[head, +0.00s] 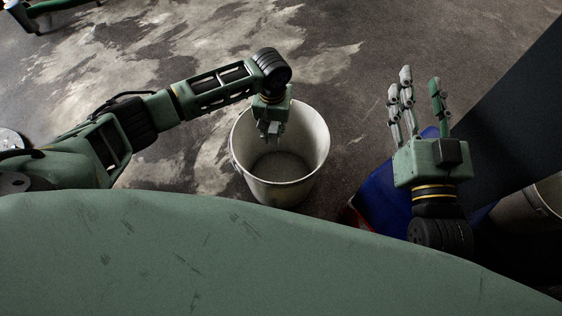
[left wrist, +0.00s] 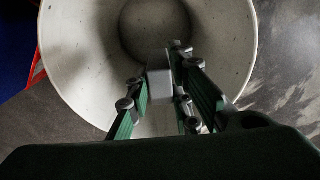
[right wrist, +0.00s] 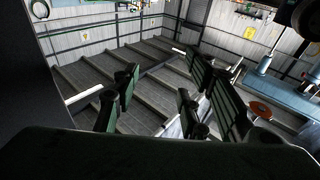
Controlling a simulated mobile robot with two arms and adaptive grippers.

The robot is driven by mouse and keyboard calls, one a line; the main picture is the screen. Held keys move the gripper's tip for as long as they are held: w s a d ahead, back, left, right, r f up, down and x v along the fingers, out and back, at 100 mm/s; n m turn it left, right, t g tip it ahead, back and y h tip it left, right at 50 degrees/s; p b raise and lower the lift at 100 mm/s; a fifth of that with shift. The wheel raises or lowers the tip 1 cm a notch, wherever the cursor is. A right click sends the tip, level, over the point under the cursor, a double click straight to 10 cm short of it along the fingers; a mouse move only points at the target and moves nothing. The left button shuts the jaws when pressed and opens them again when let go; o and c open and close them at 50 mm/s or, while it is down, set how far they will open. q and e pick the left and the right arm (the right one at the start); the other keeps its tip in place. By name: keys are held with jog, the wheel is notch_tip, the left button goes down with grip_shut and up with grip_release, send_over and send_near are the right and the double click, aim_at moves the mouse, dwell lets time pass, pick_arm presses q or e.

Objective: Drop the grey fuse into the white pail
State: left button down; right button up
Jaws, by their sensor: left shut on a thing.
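The white pail (head: 308,160) stands open on the floor, in the middle of the head view. My left gripper (head: 271,132) points down over its mouth, towards the far side of the opening. In the left wrist view the pail (left wrist: 75,45) fills most of the picture, and its round floor shows beyond the fingers. My left gripper (left wrist: 160,92) is shut on the grey fuse (left wrist: 159,84), a small pale block between its fingers. My right gripper (head: 420,88) is raised at the right with its fingers spread, open and empty; it also shows in the right wrist view (right wrist: 165,95).
A blue object (head: 382,195) with a red edge lies right of the pail, partly behind my right arm. Another bucket-like container (head: 530,212) stands at the far right. The stained concrete floor (head: 200,40) is open beyond the pail.

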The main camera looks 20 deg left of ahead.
pick_arm(q)
jog(key=shift+f, duration=0.15)
pick_arm(e)
jog(key=shift+s+a+r+t, duration=0.15)
jog(key=shift+r+t, duration=0.45)
jog(key=shift+r, duration=0.35)
pick_arm(q)
jog(key=c, duration=1.5)
grip_release()
notch_tip(320, 180, up, 12)
